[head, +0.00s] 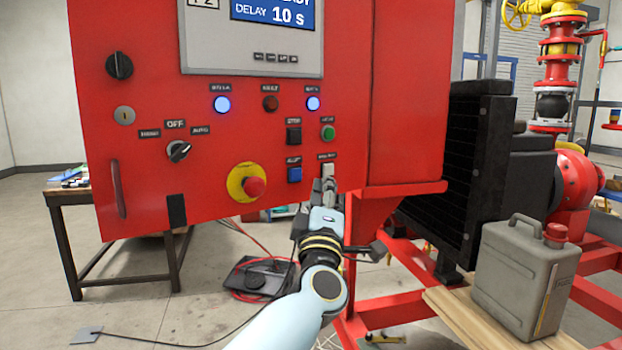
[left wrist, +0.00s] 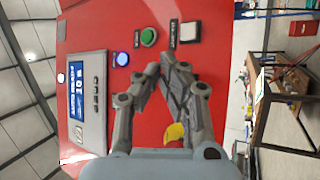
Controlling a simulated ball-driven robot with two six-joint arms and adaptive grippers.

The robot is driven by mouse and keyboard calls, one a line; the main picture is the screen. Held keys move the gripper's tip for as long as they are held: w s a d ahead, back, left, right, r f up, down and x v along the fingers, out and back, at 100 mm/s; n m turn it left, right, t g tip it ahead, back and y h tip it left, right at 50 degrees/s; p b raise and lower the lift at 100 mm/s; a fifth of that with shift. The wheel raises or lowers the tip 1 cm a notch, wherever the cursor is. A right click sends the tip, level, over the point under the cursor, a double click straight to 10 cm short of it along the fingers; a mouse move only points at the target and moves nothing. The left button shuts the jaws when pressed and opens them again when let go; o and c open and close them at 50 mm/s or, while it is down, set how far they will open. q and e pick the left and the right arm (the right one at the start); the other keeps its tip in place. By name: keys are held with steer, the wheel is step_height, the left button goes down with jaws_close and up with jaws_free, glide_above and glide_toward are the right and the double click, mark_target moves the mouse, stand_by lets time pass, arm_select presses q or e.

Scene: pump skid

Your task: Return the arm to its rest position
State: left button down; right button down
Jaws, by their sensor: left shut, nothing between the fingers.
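My left gripper (head: 328,190) is in front of the lower right part of the red control panel (head: 215,80), its fingers shut and empty. In the left wrist view the two fingertips (left wrist: 164,68) come together just below the white button (left wrist: 190,32) and the green button (left wrist: 148,37). In the head view the white button (head: 328,168) is right at the fingertips and partly covered. I cannot tell whether the fingers touch the panel. My right gripper is in neither view.
A red emergency stop (head: 255,187) on a yellow ring sits left of my gripper. A grey jerrycan (head: 515,275) stands on planks at right, near a black radiator (head: 465,170) and red frame. A dark table (head: 62,195) stands at left. Hoses lie on the floor.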

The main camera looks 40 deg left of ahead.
arm_select(q)
steer(key=s+d+f+m+g+h+b, duration=0.1)
steer(key=s+f+m+g+h, duration=0.25)
steer(key=f, duration=1.15)
steer(key=s+d+f+m+g+h+b, duration=0.15)
steer(key=s+f+m, duration=0.45)
steer(key=f, duration=0.8)
steer(key=s+d+f+m+g+h+b, duration=0.15)
steer(key=s+f+m+h, duration=0.35)
steer(key=f, duration=1)
steer(key=s+f+m+g+b, duration=0.1)
steer(key=s+f+g, duration=0.4)
steer(key=s+f, duration=1.05)
steer(key=s+f+m+g, duration=0.2)
steer(key=s+f+g, duration=0.1)
steer(key=s, duration=0.9)
steer(key=s+a+f+m+g, duration=0.1)
steer(key=s+f+m+g, duration=0.2)
steer(key=s, duration=1)
step_height(320, 180, down, 3)
steer(key=shift+f+g+h+b, duration=0.1)
steer(key=shift+g+h+b, duration=0.25)
steer(key=shift+g, duration=0.4)
